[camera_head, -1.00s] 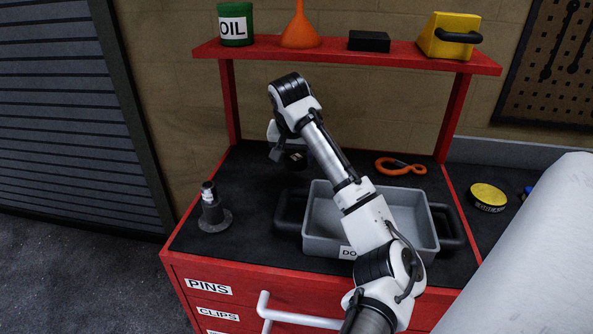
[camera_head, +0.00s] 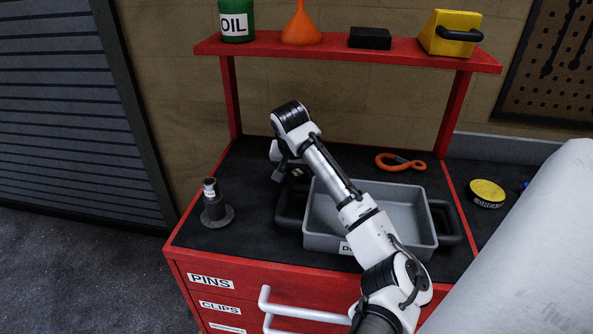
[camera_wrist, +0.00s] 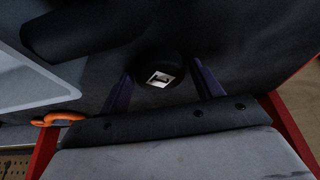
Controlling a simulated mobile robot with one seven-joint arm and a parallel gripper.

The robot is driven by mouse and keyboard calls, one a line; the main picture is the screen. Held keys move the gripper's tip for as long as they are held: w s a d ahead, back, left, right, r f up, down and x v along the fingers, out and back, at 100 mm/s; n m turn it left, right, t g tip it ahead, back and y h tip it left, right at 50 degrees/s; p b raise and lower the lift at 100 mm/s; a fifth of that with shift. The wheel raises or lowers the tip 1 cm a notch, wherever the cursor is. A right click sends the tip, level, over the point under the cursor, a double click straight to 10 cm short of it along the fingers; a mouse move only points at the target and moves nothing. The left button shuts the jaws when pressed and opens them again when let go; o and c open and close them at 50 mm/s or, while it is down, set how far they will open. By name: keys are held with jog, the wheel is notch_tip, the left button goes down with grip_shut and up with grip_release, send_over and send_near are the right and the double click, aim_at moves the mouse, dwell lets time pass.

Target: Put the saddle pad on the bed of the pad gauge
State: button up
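A dark round piece with a white label, apparently the saddle pad (camera_wrist: 160,72), shows between my fingers in the wrist view. In the head view, only its small label seems to show beside my gripper (camera_head: 283,176), left of the grey tray. My gripper is open (camera_wrist: 163,66), with a finger on each side of the piece and visible gaps. I cannot tell whether it touches the piece. A dark stand (camera_head: 215,211) with a round base and a pale-banded upright post is at the bench's left; it may be the pad gauge. Its bed is not clear.
A grey tray (camera_head: 432,215) with black handles stands to the right of my gripper. An orange hook (camera_head: 400,162) lies behind it. The red overhead shelf (camera_head: 340,55) carries several items. A yellow-topped tin (camera_head: 487,193) is at right. The mat between stand and tray is clear.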

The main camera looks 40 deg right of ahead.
jog(key=shift+o, duration=0.6)
